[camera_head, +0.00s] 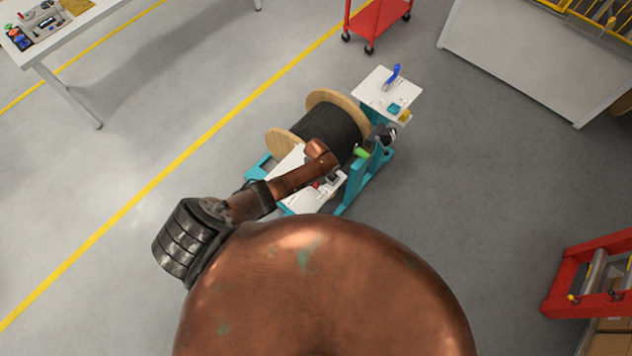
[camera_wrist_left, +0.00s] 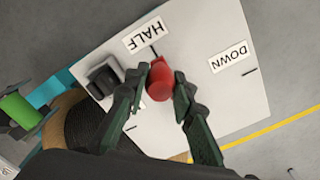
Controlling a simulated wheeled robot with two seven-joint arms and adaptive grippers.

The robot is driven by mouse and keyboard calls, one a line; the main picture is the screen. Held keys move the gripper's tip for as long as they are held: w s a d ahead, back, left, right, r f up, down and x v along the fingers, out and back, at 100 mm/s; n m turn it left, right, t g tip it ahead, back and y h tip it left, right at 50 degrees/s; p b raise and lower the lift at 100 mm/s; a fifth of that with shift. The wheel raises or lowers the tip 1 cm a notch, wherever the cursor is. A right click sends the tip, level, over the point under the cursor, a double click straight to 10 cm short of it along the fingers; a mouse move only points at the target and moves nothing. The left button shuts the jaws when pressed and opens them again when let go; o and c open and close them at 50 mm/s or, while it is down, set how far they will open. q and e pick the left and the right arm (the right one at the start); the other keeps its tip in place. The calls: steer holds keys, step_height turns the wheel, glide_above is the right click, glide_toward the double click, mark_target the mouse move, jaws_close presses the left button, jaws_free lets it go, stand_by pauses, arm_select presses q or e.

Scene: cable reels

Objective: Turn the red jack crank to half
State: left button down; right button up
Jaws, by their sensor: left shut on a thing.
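The red jack crank (camera_wrist_left: 159,82) stands on a white panel (camera_wrist_left: 215,110) in the left wrist view, with its narrower end close to the tick mark by the HALF label (camera_wrist_left: 144,35). The DOWN label (camera_wrist_left: 230,57) is to the right, beside its own tick. My left gripper (camera_wrist_left: 160,90) is shut on the crank, with one dark green finger on each side. In the head view, my left gripper (camera_head: 325,182) is over the white panel (camera_head: 305,203), where only a speck of red shows. My arm hides much of the panel there. My right gripper is not in view.
A black cable reel (camera_head: 338,130) with wooden flanges sits in the teal stand (camera_head: 356,185) beside the panel. A second white panel (camera_head: 375,92) with a blue lever (camera_head: 393,75) is beyond it. A black block (camera_wrist_left: 104,77) is left of the crank. Open floor surrounds the stand.

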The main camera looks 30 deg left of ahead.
arm_select(q)
steer(key=shift+w+d+r, duration=0.1)
steer(key=shift+w, duration=0.15)
steer(key=c, duration=1.9)
jaws_free()
steer(key=shift+o, duration=1.4)
steer(key=shift+s, duration=0.1)
step_height(320, 180, up, 12)
